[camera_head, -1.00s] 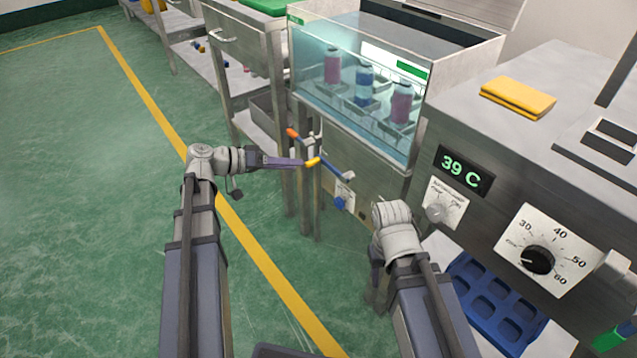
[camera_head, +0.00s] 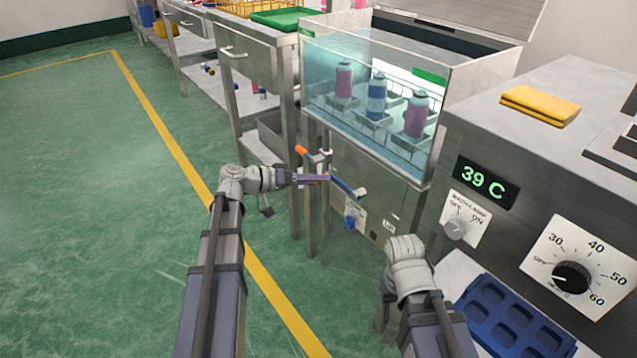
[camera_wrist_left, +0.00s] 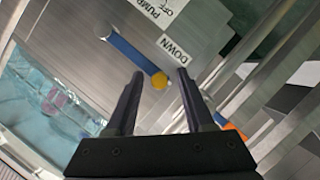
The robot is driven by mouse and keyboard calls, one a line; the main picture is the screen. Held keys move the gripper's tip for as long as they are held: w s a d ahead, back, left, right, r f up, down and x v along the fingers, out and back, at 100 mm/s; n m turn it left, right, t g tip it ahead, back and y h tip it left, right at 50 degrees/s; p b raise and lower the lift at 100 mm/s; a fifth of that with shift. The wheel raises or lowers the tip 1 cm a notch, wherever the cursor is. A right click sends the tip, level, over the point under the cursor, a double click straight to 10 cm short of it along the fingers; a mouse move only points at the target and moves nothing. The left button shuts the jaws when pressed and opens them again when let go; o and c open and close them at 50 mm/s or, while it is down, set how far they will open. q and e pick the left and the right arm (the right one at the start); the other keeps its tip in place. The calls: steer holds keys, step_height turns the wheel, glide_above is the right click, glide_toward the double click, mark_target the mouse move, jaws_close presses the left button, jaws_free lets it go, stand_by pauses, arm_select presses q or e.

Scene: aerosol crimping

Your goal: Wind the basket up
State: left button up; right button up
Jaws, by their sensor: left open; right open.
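The crank on the tank front has a blue arm (camera_head: 347,186), which also shows in the left wrist view (camera_wrist_left: 130,52). Its yellow knob (camera_wrist_left: 159,81) appears between my left gripper's fingertips; in the head view the gripper hides it. My left gripper (camera_head: 326,179) is open at the crank, with its fingers (camera_wrist_left: 160,73) either side of the knob; I cannot tell whether they touch it. The basket's trays (camera_head: 370,114) hold pink and blue cans in the glass water tank (camera_head: 325,85). My right gripper (camera_head: 384,308) hangs low, mostly hidden by its arm.
An orange-tipped handle (camera_head: 302,150) sits close beside my left gripper. A panel reading 39 C (camera_head: 486,182) with a dial (camera_head: 571,278) stands at right. A blue tray (camera_head: 505,322) lies below it. The green floor at left is clear.

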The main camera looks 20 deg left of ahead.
arm_select(q)
steer(key=shift+w+d+f, duration=0.1)
steer(key=shift+w+d, duration=0.15)
steer(key=shift+d, duration=0.15)
jaws_close()
stand_by(1.3)
